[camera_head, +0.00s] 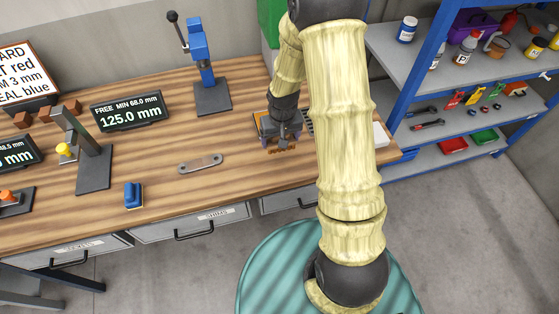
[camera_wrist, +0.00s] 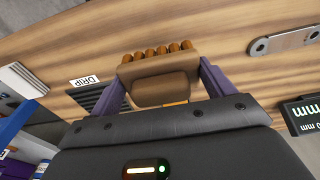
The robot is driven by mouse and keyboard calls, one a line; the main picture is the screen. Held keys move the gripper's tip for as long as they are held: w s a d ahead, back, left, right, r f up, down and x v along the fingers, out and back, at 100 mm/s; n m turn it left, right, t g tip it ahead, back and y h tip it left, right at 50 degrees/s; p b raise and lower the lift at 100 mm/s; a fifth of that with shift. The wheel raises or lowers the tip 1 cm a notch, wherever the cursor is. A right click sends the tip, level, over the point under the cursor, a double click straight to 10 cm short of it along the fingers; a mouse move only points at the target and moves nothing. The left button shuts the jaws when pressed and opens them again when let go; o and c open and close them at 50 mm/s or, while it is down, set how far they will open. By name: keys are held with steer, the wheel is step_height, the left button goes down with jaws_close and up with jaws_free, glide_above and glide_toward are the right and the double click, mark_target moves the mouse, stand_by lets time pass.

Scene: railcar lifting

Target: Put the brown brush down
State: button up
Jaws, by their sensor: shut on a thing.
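The brown brush (camera_wrist: 160,84) is a brown block with a row of rounded orange-brown tufts along its far edge in the wrist view. My gripper (camera_wrist: 160,88) has purple fingers on both sides of the brush and is shut on it. In the head view the brush (camera_head: 283,149) shows only as a small brown patch below my gripper (camera_head: 282,132), over the right part of the wooden workbench (camera_head: 230,160). I cannot tell whether the tufts touch the bench top.
A grey metal link plate (camera_head: 200,163) and a blue block (camera_head: 133,195) lie on the bench to the left. A blue press (camera_head: 203,60) and a display reading 125.0 mm (camera_head: 128,111) stand behind. A dark slotted panel labelled DRIP (camera_wrist: 88,95) is beside my gripper. Shelves (camera_head: 440,70) stand right.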

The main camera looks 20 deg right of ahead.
steer(key=shift+s+a, duration=0.15)
steer(key=shift+s, duration=0.3)
step_height(320, 180, down, 5)
steer(key=shift+r+p, duration=0.15)
steer(key=shift+p, duration=0.65)
steer(key=shift+w+f, duration=0.2)
steer(key=shift+f, duration=0.3)
steer(key=shift+f+p, duration=0.65)
steer(key=shift+f, duration=0.85)
steer(key=shift+w+f, duration=0.1)
steer(key=shift+f, duration=0.45)
steer(key=shift+a, duration=0.1)
